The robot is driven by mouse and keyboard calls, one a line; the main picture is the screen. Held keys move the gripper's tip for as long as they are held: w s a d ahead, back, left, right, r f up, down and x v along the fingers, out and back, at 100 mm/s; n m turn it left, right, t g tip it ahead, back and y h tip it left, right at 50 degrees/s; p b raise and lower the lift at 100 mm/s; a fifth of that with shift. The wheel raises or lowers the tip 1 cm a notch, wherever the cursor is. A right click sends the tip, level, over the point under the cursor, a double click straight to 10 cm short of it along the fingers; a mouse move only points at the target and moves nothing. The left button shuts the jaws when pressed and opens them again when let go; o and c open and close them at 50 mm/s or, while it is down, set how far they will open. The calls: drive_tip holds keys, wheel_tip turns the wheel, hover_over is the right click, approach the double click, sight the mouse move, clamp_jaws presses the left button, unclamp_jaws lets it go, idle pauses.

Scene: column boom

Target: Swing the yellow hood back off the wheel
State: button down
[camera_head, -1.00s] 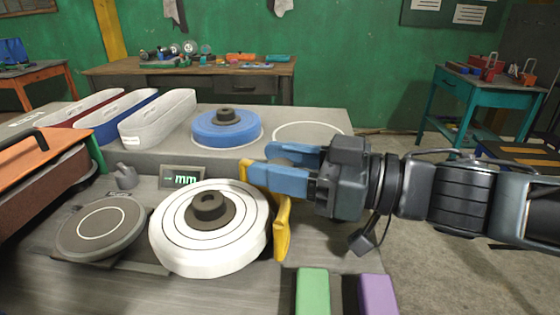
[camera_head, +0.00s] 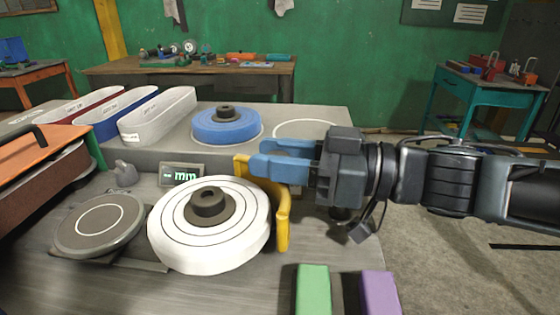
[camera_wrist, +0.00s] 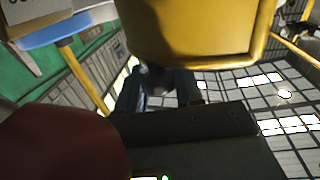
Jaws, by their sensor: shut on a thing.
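The yellow hood (camera_head: 281,220) curves around the right and back-right rim of the white wheel (camera_head: 180,242) in the head view. The wheel lies flat with a dark hub on top. My gripper (camera_head: 264,166) reaches in from the right, and its blue fingers are shut on the hood near its back end. The hood's exact gripped part is hidden behind the fingers. In the wrist view the yellow hood (camera_wrist: 195,30) fills the top middle, close to the camera.
A blue wheel (camera_head: 226,128) sits on the raised ledge behind, beside a drawn white circle (camera_head: 306,131). A grey round plate (camera_head: 98,224) and a display reading mm (camera_head: 181,174) are at left. Green (camera_head: 313,290) and purple (camera_head: 378,293) blocks stand in front.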

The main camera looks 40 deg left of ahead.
drive_tip(key=shift+w+a+r+n+g, duration=0.2)
drive_tip(key=shift+r+n+g, duration=0.1)
drive_tip(key=shift+g, duration=0.1)
drive_tip(key=c, duration=0.8)
unclamp_jaws()
drive_tip(key=shift+f, duration=0.1)
drive_tip(key=shift+f, duration=0.1)
drive_tip(key=shift+w+d, duration=0.15)
drive_tip(key=shift+d, duration=0.2)
drive_tip(key=shift+b+v, duration=0.5)
drive_tip(key=shift+v, duration=3)
drive_tip(key=shift+c, duration=0.3)
